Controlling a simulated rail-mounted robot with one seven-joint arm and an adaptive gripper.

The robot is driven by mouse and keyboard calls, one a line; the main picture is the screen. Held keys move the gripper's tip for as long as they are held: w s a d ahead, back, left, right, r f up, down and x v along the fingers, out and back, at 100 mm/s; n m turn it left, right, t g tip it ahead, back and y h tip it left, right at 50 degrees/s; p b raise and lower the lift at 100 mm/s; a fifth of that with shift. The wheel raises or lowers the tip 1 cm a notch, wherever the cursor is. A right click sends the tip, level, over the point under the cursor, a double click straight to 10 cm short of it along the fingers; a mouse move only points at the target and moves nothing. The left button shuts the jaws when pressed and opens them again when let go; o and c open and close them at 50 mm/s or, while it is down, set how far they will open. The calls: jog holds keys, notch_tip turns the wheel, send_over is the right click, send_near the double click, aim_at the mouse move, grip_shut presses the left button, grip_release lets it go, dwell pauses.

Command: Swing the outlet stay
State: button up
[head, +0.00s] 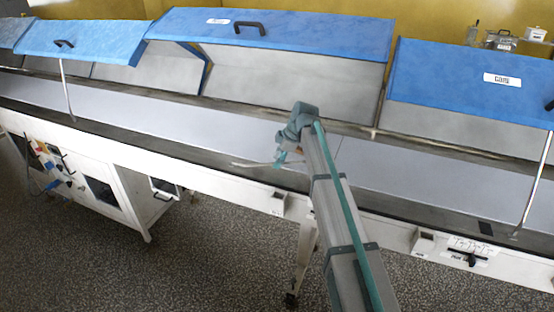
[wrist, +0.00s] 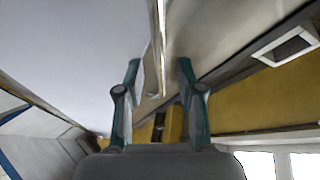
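My gripper (head: 281,157) is at the end of my arm, in front of the long machine's middle section. In the wrist view its two teal fingers (wrist: 160,65) stand apart, and a thin pale rod (wrist: 158,32) shows in the gap between them; I cannot tell whether either finger touches it. In the head view a thin pale rod (head: 250,165) lies low beside the gripper, partly hidden by it. Upright metal stays show under the left blue lid (head: 66,88) and the right blue lid (head: 535,185). I cannot tell which rod is the outlet stay.
The middle blue lid (head: 290,31) is raised above the grey bed, with a black handle. A white front rail (head: 205,180) runs along the machine, with a black-handled control (head: 470,257) at right. The speckled floor is clear in front. Jars stand behind at upper right.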

jog(key=shift+w+a+f, duration=0.1)
jog(key=shift+a+f, duration=0.15)
jog(key=shift+f, duration=0.4)
grip_shut()
